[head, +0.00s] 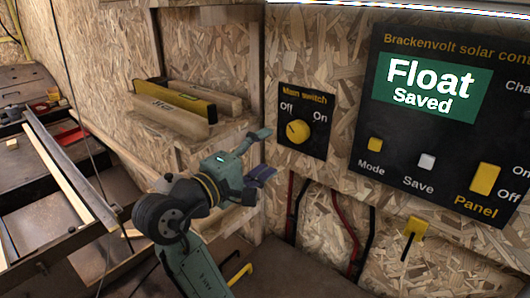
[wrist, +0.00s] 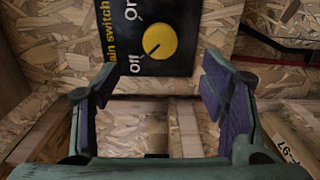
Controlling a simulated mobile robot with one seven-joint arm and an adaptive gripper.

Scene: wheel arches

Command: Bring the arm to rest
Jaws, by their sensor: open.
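My gripper (head: 263,155) is open and empty in the head view, just left of the main switch plate (head: 287,149). It also shows in the wrist view (wrist: 158,76), with its two fingers spread wide apart and nothing between them. The yellow main switch knob (head: 298,131) is apart from the fingers. In the wrist view the knob (wrist: 160,41) has its dark mark pointing toward "Off". My arm reaches up from the bottom of the head view.
The solar control panel (head: 365,172) reads "Float" and "Saved" on its green display (head: 430,88). A yellow level (head: 175,100) and wood blocks lie on a shelf at left. A workbench (head: 30,185) stands far left.

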